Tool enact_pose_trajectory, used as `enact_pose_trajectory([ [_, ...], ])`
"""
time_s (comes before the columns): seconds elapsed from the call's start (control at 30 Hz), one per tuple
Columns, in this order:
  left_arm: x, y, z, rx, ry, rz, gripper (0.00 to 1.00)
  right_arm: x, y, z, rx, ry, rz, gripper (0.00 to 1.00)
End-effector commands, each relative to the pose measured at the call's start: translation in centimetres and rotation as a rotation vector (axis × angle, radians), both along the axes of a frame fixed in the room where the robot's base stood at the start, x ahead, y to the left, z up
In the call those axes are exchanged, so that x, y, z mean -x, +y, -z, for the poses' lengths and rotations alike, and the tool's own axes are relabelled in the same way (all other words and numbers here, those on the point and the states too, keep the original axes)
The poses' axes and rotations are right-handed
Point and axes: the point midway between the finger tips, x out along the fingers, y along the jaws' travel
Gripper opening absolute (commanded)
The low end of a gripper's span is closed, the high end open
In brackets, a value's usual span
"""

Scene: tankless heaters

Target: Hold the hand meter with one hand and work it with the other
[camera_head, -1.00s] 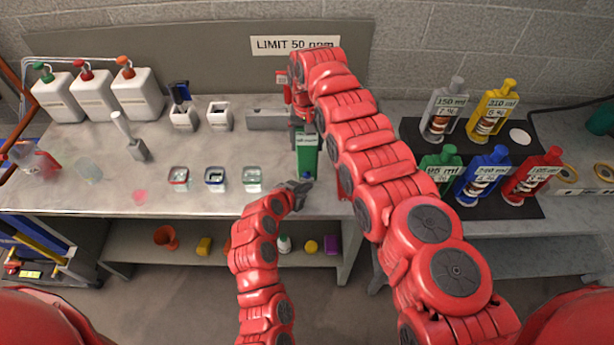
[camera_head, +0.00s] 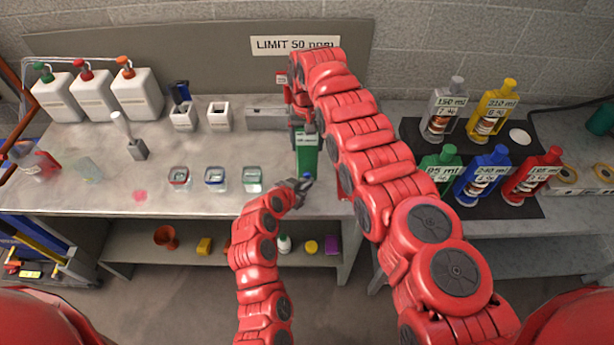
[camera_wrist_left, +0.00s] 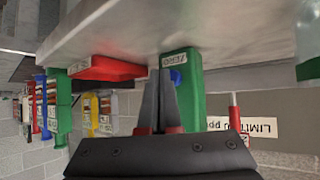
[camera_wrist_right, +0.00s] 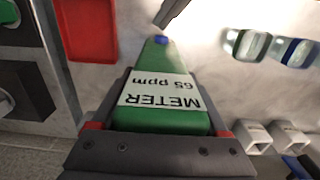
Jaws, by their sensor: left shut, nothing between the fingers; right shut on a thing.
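The green hand meter (camera_head: 307,158) is held over the front middle of the bench by my right gripper (camera_head: 305,127). In the right wrist view, the right fingers grip both sides of the meter (camera_wrist_right: 160,118), whose label reads "METER 65 ppm". A blue button (camera_wrist_right: 160,40) sits at the meter's far end there. My left gripper (camera_head: 304,184) is shut and empty, its tips close to the blue button. In the left wrist view, the shut fingers (camera_wrist_left: 166,75) are beside the button (camera_wrist_left: 176,76) and a "ZERO" label (camera_wrist_left: 174,60); I cannot tell whether they touch the button.
Three small sample cups (camera_head: 215,179) stand left of the meter. White pump bottles (camera_head: 92,95) and two white holders (camera_head: 219,115) are behind. Labelled bottles (camera_head: 485,175) stand on black mats at right. A red pad (camera_wrist_right: 85,30) lies near the meter. A "LIMIT 50 ppm" sign (camera_head: 295,45) is behind.

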Motion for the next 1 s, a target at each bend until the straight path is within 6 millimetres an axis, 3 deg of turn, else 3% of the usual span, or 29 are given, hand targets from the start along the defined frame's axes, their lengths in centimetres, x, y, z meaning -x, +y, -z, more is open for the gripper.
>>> enact_pose_trajectory([
  [1.0,-0.92,-0.03,0.02,0.0,0.0,0.001,0.0,-0.01,0.01,-0.03,0.0,0.0,0.0,0.09],
])
